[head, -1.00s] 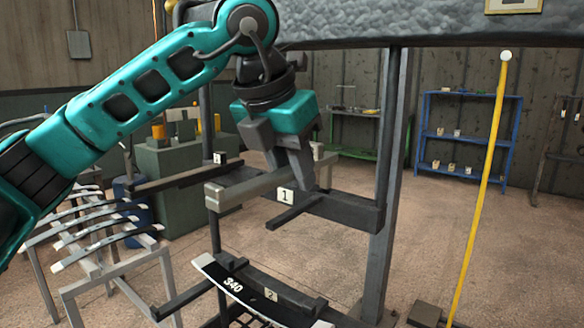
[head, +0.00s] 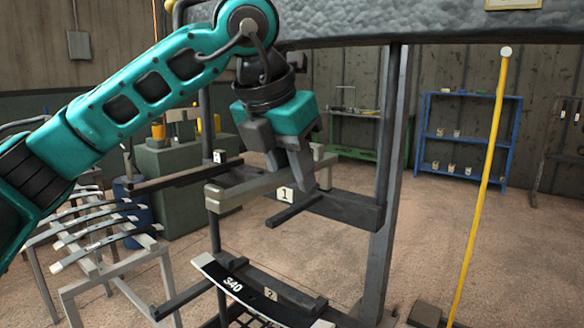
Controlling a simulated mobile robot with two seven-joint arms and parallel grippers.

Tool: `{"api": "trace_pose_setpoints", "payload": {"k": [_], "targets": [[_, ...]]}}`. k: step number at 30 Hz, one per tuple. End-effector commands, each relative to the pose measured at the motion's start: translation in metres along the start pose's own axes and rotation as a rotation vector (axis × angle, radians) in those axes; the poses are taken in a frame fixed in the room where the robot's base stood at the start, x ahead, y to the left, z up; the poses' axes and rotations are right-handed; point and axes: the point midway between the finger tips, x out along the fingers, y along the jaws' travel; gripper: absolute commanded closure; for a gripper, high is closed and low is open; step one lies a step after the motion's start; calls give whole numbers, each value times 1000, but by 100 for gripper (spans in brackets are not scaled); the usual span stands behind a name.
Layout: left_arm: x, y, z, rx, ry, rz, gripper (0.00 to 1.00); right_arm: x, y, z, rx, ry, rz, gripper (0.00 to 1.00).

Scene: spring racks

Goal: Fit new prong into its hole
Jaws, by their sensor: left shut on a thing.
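My left gripper (head: 298,172) points down in front of the rack in the head view. It is shut on a light grey bar (head: 232,191), which I take to be the new prong. The bar lies almost level, with its blunt end towards the lower left; the fingers hide its middle. It shows in front of the dark crossbar (head: 350,207) tagged 1. A dark prong (head: 294,211) sticks out of that crossbar below the gripper. The hole cannot be made out, and I cannot tell whether the bar touches the crossbar. My right gripper is not in view.
A curved spring leaf (head: 255,292) marked 340 rests on the lower rack level. Several more leaves lie on a pale stand (head: 110,276) at left. A grey post (head: 387,190) and a yellow pole (head: 480,190) stand at right. Open floor lies behind.

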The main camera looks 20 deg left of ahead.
Motion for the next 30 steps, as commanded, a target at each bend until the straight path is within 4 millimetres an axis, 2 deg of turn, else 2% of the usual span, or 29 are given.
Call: {"api": "trace_pose_setpoints", "payload": {"k": [30], "targets": [[16,0,-7,-1,-5,-1,100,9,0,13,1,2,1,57]]}}
